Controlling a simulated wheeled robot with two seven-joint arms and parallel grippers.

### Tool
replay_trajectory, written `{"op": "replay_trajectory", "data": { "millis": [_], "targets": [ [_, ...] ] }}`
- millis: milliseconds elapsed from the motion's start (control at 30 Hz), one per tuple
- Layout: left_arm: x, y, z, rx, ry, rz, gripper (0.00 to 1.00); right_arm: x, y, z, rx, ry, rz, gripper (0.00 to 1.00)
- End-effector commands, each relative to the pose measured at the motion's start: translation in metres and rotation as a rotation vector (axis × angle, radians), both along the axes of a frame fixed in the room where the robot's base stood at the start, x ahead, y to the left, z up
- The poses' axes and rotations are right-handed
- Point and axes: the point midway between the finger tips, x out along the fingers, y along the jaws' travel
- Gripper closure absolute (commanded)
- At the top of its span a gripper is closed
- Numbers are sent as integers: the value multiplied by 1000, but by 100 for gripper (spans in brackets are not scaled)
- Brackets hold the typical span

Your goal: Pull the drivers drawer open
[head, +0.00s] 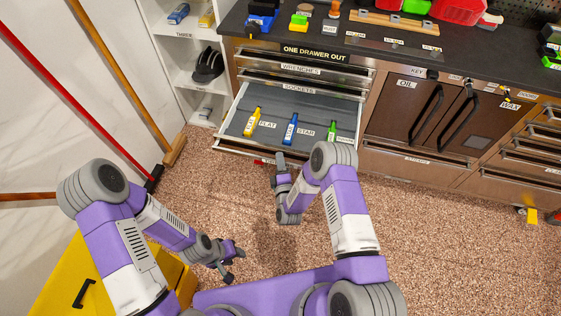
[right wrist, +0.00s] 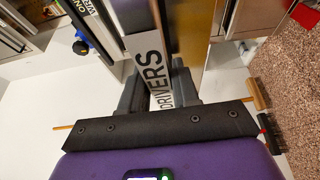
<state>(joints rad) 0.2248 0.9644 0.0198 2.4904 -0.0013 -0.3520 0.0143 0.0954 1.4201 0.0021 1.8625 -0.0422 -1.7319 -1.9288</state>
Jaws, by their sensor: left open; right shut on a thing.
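The drivers drawer (head: 275,104) of the steel chest stands open, showing its grey floor. Inside lie a yellow driver (head: 252,122) by FLAT, a blue driver (head: 291,129) by STAR and a green driver (head: 331,130) whose label is partly hidden. My right gripper (head: 282,164) is at the drawer's front edge. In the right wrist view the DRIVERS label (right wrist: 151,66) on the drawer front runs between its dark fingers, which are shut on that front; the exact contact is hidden. My left gripper (head: 233,262) is open and empty, low over the floor, away from the chest.
The WRENCHES (head: 301,69) and SOCKETS drawers above look shut. A yellow box (head: 75,275) is near my left arm. The speckled floor ahead is clear.

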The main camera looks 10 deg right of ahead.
Motion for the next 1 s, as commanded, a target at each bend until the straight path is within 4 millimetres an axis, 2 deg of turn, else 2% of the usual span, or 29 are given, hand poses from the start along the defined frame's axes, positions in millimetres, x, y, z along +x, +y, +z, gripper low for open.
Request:
{"op": "replay_trajectory", "data": {
  "millis": [33,67,167,200,533,833,1000],
  "targets": [
    [0,0,0,0,0,0,56,1,-1,1,0,-3,-4,100],
    [0,0,0,0,0,0,56,1,-1,1,0,-3,-4,67],
    [0,0,0,0,0,0,56,1,-1,1,0,-2,-3,51],
    [0,0,0,0,0,0,56,0,-1,1,0,-2,-3,49],
    [0,0,2,0,0,0,56,-5,1,0,0,2,1,49],
    [0,0,16,0,0,0,56,-53,3,1,0,4,1,49],
    [0,0,20,0,0,0,56,-71,4,1,0,1,0,49]
  ]
}}
